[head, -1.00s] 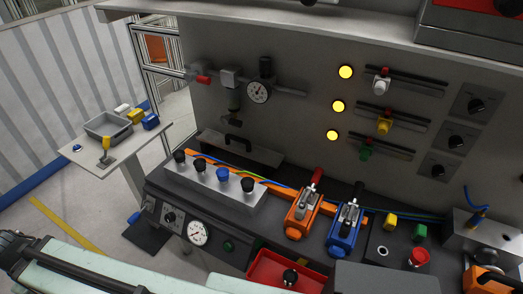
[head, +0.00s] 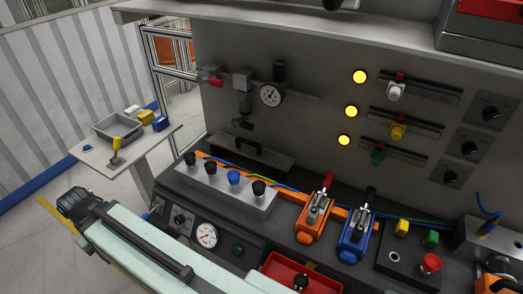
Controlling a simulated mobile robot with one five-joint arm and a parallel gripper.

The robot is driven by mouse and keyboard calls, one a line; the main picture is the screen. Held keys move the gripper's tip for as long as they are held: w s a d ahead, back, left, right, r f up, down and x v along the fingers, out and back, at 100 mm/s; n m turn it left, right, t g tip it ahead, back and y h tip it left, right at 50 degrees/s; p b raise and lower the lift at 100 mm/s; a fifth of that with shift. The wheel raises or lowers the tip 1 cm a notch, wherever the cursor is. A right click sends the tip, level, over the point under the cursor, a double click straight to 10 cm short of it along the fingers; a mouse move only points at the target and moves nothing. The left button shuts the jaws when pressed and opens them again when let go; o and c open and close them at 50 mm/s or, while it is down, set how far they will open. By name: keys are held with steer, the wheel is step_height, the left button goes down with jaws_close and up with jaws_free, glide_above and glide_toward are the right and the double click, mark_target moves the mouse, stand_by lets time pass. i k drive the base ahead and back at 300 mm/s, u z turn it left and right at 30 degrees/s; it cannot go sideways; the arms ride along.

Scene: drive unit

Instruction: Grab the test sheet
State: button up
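I cannot make out any thing that is clearly the test sheet in the head view. My arm's pale green link and dark joint show at the lower left, in front of the bench. The fingers of my gripper are not in view.
The bench holds a block with several knobs (head: 222,190), an orange clamp (head: 314,218), a blue clamp (head: 355,236), a red tray (head: 275,268) and a red button (head: 430,263). A side table (head: 108,163) at left carries a grey bin (head: 117,127). Floor shows at far left.

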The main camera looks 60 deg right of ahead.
mark_target(250, 149)
steer(key=z, duration=0.2)
steer(key=i, duration=1)
steer(key=u, duration=0.1)
